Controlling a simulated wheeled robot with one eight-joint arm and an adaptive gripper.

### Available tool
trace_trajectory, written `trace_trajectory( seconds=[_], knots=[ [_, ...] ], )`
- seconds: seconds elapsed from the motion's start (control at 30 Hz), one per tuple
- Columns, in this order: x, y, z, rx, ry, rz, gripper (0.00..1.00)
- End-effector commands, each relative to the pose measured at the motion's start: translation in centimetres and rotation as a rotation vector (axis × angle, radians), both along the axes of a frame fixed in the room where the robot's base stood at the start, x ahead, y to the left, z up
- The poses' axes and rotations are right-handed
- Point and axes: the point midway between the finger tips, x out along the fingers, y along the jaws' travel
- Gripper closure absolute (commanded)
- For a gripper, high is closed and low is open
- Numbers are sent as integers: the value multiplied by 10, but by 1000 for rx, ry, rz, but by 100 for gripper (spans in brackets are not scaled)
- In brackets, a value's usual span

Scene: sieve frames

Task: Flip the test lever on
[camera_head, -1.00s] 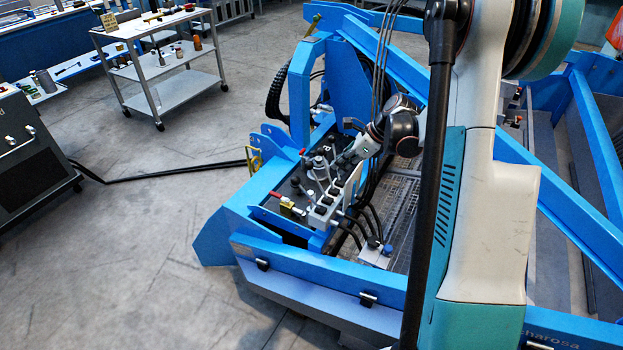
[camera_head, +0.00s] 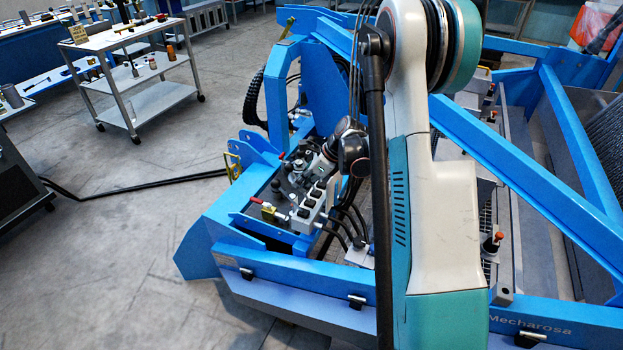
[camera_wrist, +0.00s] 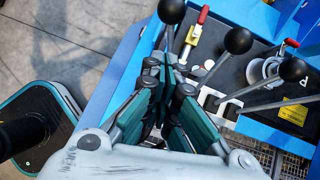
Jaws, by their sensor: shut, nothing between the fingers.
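My gripper (camera_wrist: 166,92) is shut and empty in the wrist view, its dark green fingers together beside a bank of levers. Several levers have black ball knobs; the near ones are a left knob (camera_wrist: 171,11), a middle knob (camera_wrist: 238,40) and a right knob (camera_wrist: 292,69). The fingertips are close to the left lever; I cannot tell whether they touch it. A red-handled valve (camera_wrist: 195,32) with a yellow tag stands behind. I cannot tell which lever is the test lever. In the head view the lever block (camera_head: 308,208) sits on the blue machine, partly hidden by my arm.
Blue frame beams (camera_head: 500,160) cross the right side and a blue plate (camera_head: 325,70) rises behind the levers. Black hoses (camera_head: 345,215) run from the block. A grey cart (camera_head: 140,50) stands at the back left. The floor at the left is mostly clear, with a cable across it.

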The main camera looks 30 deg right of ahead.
Motion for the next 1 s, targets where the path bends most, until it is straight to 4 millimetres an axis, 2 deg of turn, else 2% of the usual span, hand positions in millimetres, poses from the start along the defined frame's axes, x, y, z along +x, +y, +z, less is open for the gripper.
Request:
trace_trajectory(
  seconds=[0.1,0.23,0.77,1.0],
  knots=[
    [13,14,-4,-1,-1,4,100],
    [21,22,-5,-1,-1,2,100],
    [28,27,-4,-7,10,2,100],
    [57,47,-11,-109,163,10,100]
  ],
)
